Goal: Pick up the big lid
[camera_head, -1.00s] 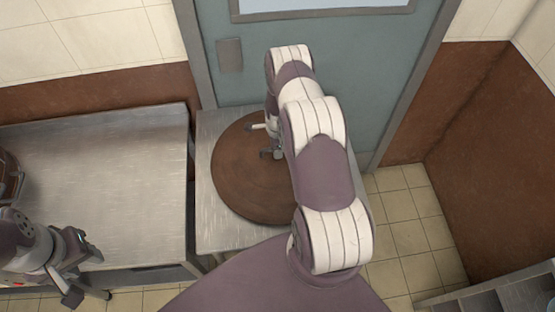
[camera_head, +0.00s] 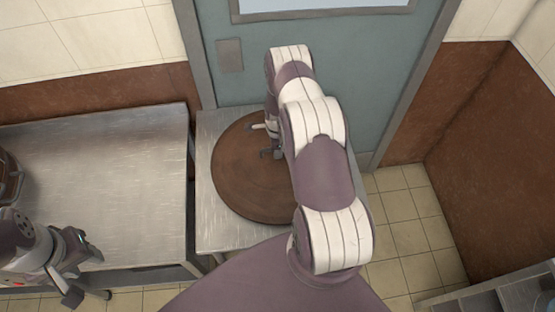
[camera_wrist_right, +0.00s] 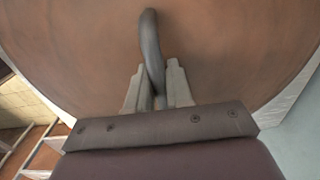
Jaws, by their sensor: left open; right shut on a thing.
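The big lid (camera_head: 245,185) is a round brown disc lying on the small metal table in the head view. Its surface fills most of the right wrist view (camera_wrist_right: 70,50), where a grey curved handle (camera_wrist_right: 150,45) stands on it. My right gripper (camera_wrist_right: 157,85) is shut on that handle, one finger on each side. In the head view my right gripper (camera_head: 270,152) is over the lid's middle, and my right arm hides the lid's right part. My left gripper (camera_head: 80,270) is open and empty, by the front of the left metal counter, away from the lid.
The small metal table (camera_head: 215,235) carries the lid in front of a grey-blue door (camera_head: 300,60). A long metal counter (camera_head: 120,190) stands to the left, mostly bare, with part of a brown round thing (camera_head: 10,175) at its left edge. Tiled floor (camera_head: 405,235) is open at right.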

